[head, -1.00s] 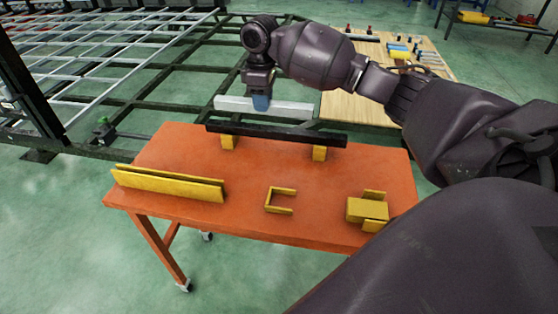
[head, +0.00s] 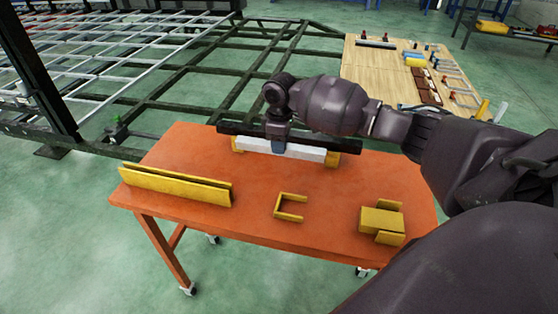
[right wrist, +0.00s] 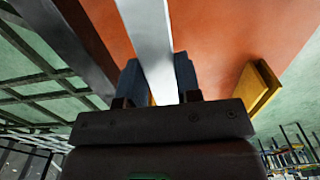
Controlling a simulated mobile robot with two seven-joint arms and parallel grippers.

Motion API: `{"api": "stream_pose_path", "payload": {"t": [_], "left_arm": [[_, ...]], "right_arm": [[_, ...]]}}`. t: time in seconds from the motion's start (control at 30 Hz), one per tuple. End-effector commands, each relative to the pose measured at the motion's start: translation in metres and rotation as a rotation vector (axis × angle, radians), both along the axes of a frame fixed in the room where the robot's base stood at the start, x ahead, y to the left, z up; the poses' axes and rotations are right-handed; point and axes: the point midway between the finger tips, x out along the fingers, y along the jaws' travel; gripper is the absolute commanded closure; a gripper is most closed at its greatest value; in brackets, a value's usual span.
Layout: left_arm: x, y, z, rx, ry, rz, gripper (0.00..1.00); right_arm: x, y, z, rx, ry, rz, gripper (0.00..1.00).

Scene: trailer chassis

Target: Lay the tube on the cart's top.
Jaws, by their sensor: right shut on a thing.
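The tube (head: 308,153) is a light grey-white square bar. My right gripper (head: 278,147) is shut on it near its middle, over the back part of the orange cart's top (head: 190,162). The tube lies level, just in front of and roughly parallel to a black bar (head: 345,146). I cannot tell whether it touches the cart or the yellow blocks (head: 332,161) there. In the right wrist view the tube (right wrist: 148,30) runs between the blue fingers of the gripper (right wrist: 160,82). My left gripper is not in view.
On the cart stand a long yellow channel (head: 175,187) at left, a yellow U-shaped bracket (head: 288,207) in the middle and a yellow block fixture (head: 382,220) at right. Behind are the dark trailer frame (head: 215,87) and a wooden table (head: 375,72) with parts.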

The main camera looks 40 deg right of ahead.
Motion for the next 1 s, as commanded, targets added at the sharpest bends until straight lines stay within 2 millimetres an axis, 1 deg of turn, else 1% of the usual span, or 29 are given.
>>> {"api": "stream_pose_path", "payload": {"t": [0.27, 0.5, 0.6, 0.97, 1.0], "left_arm": [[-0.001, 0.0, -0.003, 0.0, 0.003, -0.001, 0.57], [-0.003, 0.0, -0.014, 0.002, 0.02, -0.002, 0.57], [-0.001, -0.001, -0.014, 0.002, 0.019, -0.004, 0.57], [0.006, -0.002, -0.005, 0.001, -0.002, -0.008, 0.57], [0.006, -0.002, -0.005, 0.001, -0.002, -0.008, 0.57]], "right_arm": [[0.0, 0.0, -0.016, 0.0, 0.0, -0.001, 1.0], [0.0, 0.0, -0.054, 0.0, 0.001, 0.0, 1.0], [0.0, 0.0, -0.063, 0.0, 0.0, 0.0, 1.0], [0.001, 0.0, -0.064, 0.0, -0.003, 0.0, 1.0], [0.0, 0.0, -0.065, -0.001, -0.002, 0.0, 0.65]]}}
